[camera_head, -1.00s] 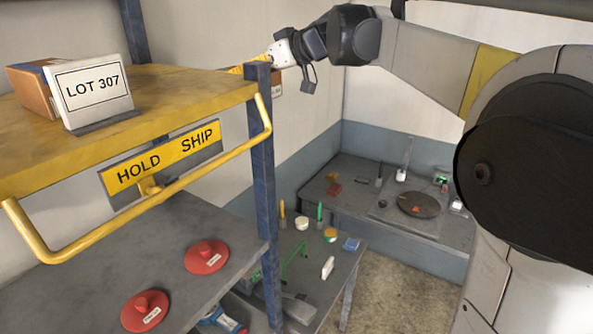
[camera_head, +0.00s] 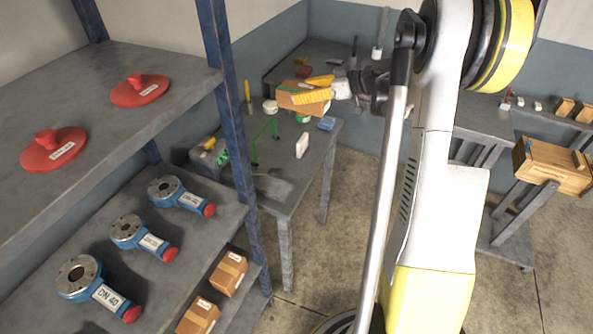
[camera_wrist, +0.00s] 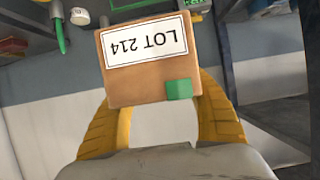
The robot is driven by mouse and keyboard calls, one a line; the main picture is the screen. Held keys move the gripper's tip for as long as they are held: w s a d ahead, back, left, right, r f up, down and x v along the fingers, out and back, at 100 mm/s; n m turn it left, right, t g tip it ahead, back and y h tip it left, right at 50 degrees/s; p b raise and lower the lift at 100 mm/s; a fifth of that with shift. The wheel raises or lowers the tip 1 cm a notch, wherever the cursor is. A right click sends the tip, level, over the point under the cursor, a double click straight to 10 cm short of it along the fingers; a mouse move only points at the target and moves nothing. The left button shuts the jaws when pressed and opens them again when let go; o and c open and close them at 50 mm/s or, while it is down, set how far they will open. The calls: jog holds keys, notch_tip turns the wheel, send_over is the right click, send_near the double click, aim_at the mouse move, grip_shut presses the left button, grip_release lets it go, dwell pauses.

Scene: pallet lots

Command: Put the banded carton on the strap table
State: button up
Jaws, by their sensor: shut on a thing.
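My gripper (camera_head: 309,89) is shut on a brown carton (camera_head: 290,102), with its yellow fingers on two sides of it. In the wrist view the carton (camera_wrist: 150,80) shows a white LOT 214 label, upside down, and a green square near one corner. No band can be made out on it. In the head view the carton appears over the far part of a grey table (camera_head: 312,165), which looks like the strap table. I cannot tell the carton's height above it. The fingers hide part of the carton.
The table carries a green frame (camera_head: 264,140), a white block (camera_head: 302,145), a blue block (camera_head: 326,123) and rolls. A blue shelf post (camera_head: 236,150) stands at its left. The shelves hold red discs (camera_head: 139,90), blue valves (camera_head: 180,194) and small cartons (camera_head: 228,273). A wooden crate (camera_head: 550,165) is at right.

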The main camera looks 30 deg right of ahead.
jog(key=s+d+f+b, duration=0.2)
jog(key=s+f+b, duration=0.1)
jog(key=f, duration=0.5)
jog(key=s+d+f+b, duration=0.2)
jog(key=s+f+b, duration=0.15)
jog(key=f, duration=0.55)
jog(key=b+x, duration=0.1)
jog(key=x, duration=0.3)
jog(key=s+a+f+b+x, duration=0.1)
jog(key=x, duration=0.3)
jog(key=b+x, duration=0.1)
jog(key=x, duration=0.4)
jog(key=shift+s+a+f+b, duration=0.25)
jog(key=shift+s+b, duration=0.1)
jog(key=shift+s, duration=0.1)
jog(key=shift+f+b, duration=1)
jog(key=shift+f, duration=0.9)
jog(key=shift+f, duration=0.2)
jog(key=o, duration=1)
